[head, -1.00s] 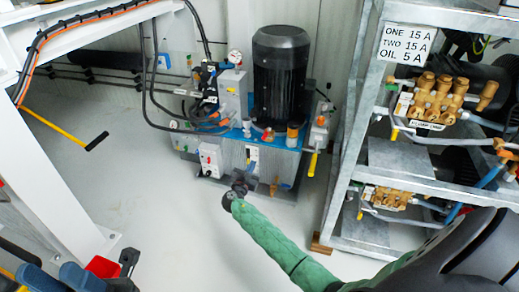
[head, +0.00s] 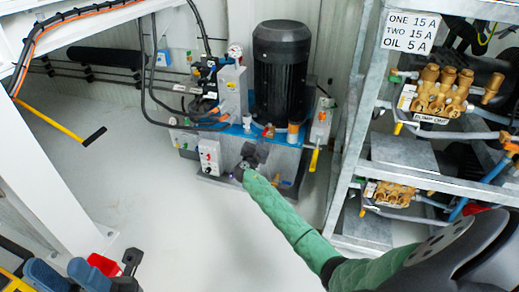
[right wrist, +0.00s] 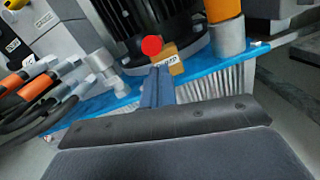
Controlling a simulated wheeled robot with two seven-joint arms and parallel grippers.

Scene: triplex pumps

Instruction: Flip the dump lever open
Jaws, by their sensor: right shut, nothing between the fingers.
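In the right wrist view a small brass block (right wrist: 170,62) with a white label sits on the blue top of the pump unit, at the foot of the black motor. A round red knob (right wrist: 152,46) shows beside it and looks like the dump lever's end; the lever's arm is hidden or end-on. My right gripper (right wrist: 158,78) is shut and empty, its blue fingertips just below the knob and block in the picture; I cannot tell whether they touch. In the head view my right gripper (head: 247,160) is dark and in front of the unit. My left gripper is not in view.
The black motor (head: 282,70) stands on the blue-topped unit, with an orange-topped cylinder (right wrist: 225,35) at right in the wrist view. Hoses (right wrist: 40,90) lie at left. A rack with brass pumps (head: 437,95) stands right.

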